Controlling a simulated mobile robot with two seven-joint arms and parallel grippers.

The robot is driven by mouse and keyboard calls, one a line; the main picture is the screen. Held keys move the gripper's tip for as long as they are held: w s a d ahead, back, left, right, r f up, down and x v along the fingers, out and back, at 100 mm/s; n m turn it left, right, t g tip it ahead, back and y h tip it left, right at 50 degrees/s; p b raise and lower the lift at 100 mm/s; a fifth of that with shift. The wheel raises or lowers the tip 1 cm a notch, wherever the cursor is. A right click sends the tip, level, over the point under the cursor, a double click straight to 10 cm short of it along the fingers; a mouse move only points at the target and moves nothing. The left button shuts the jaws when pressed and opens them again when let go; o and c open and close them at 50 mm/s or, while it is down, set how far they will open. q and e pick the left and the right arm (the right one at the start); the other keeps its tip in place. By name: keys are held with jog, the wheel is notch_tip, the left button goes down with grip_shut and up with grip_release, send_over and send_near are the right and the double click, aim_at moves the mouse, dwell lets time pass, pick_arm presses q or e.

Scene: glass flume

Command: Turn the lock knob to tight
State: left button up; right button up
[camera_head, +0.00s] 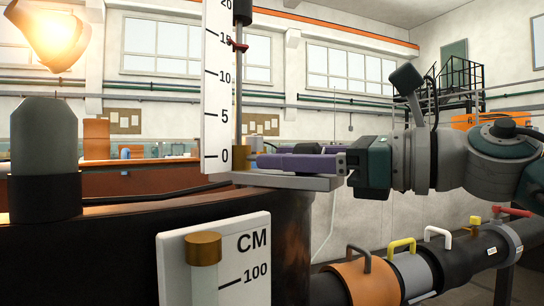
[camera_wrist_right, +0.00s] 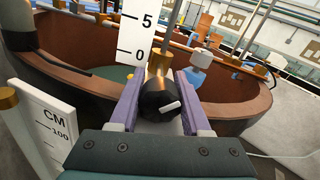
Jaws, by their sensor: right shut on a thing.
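The lock knob (camera_wrist_right: 155,101) is black and round with a white pointer mark, seen in the right wrist view. The mark points to the right and slightly up in that picture. The knob sits in front of a brass block at the foot of a white scale (camera_head: 216,90) marked in numbers. My right gripper (camera_wrist_right: 160,88) has its purple fingers on either side of the knob, shut on it. In the head view the right gripper (camera_head: 262,161) reaches in from the right, level with the scale's zero, and its fingers hide the knob. My left gripper is in neither view.
A grey plate (camera_head: 290,181) lies just below the fingers. A second scale board marked CM (camera_head: 255,242) with a brass-capped post stands in front. A large brown round tank (camera_wrist_right: 245,113) lies behind the knob. Pipes with coloured handles run at the lower right.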

grip_shut()
jog(key=shift+r+m+p, duration=0.2)
jog(key=shift+m+p, duration=0.5)
jog(key=shift+p, duration=0.05)
jog(key=shift+m, duration=0.5)
jog(key=shift+f, duration=0.15)
jog(key=o, duration=0.6)
grip_release()
jog(key=shift+d, duration=0.1)
jog(key=b+v, duration=0.1)
jog(key=v, duration=0.8)
jog(key=shift+s+d, duration=0.25)
jog(key=shift+d, duration=0.05)
